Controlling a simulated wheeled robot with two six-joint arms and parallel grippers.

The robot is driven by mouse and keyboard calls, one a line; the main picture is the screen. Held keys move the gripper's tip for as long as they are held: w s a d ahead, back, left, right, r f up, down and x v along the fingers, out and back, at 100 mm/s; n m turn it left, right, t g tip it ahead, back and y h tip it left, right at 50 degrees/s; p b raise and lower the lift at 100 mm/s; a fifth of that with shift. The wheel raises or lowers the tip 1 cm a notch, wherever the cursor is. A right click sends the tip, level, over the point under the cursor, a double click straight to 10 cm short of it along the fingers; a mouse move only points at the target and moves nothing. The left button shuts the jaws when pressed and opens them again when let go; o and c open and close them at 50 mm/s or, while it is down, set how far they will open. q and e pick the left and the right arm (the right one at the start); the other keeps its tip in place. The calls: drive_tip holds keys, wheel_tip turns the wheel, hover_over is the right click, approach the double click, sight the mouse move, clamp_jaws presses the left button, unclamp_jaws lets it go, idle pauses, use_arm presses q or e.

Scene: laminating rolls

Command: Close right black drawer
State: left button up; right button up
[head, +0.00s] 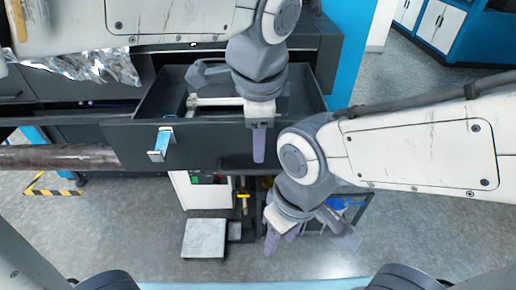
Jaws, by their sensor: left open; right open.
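The right black drawer (210,148) is pulled out of the dark cabinet in the head view. Its inside shows from above, with a pale bar-like item (213,101) in it. A metal handle with a light blue face (161,144) is on the left part of its front. My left gripper (259,146) is open and points down over the drawer's front panel, right of the handle; I cannot tell whether it touches. My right gripper (282,238) is open and empty, lower and in front of the drawer, pointing down.
Crumpled silver foil (85,66) lies on the left of the cabinet. A brown roll (60,157) sticks out at the left, near the drawer's front. A grey square plate (204,238) is below the drawer. Grey floor is open at the right.

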sight(258, 171)
use_arm(q)
drive_tip(key=f, duration=0.3)
drive_tip(key=w+f, duration=0.1)
drive_tip(key=f, duration=0.5)
drive_tip(key=shift+w, duration=0.35)
clamp_jaws()
idle(0.9)
